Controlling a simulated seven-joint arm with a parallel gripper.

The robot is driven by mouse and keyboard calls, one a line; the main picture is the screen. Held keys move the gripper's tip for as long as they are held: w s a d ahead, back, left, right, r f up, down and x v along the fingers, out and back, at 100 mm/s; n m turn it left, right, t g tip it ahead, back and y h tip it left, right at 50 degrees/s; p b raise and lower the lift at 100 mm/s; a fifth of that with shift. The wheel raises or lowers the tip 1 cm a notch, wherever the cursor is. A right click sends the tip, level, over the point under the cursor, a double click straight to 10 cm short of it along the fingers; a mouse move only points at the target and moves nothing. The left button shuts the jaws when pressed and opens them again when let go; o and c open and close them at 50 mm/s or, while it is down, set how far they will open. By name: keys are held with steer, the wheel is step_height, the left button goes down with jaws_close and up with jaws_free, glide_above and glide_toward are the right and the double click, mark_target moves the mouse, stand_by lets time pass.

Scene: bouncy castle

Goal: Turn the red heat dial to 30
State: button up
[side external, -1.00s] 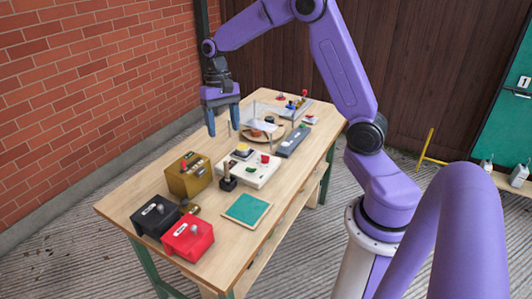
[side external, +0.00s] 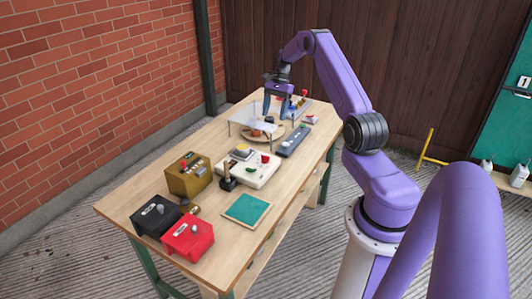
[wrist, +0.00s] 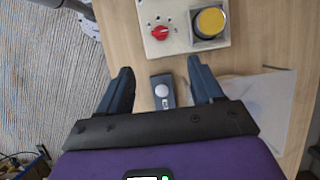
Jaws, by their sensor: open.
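In the wrist view, the red dial (wrist: 159,32) sits on a pale panel (wrist: 182,47) with small marks around it, too small to read. A yellow round button (wrist: 209,21) is beside it on the same panel. My gripper (wrist: 160,67) is open and empty. The dial lies ahead of its fingertips, apart from them. In the side view, my gripper (side external: 275,110) points down above the far end of the table (side external: 150,192).
A small dark box with a white knob (wrist: 162,90) shows between my fingers in the wrist view. A clear sheet on legs (side external: 258,116) stands close to the gripper. A white panel (side external: 262,175), brass box (side external: 188,180), black box and red box (side external: 188,238) stand nearer.

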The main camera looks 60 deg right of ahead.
mark_target(265, 156)
steer(key=x, duration=1.6)
steer(key=shift+f, duration=0.2)
steer(key=c, duration=1.1)
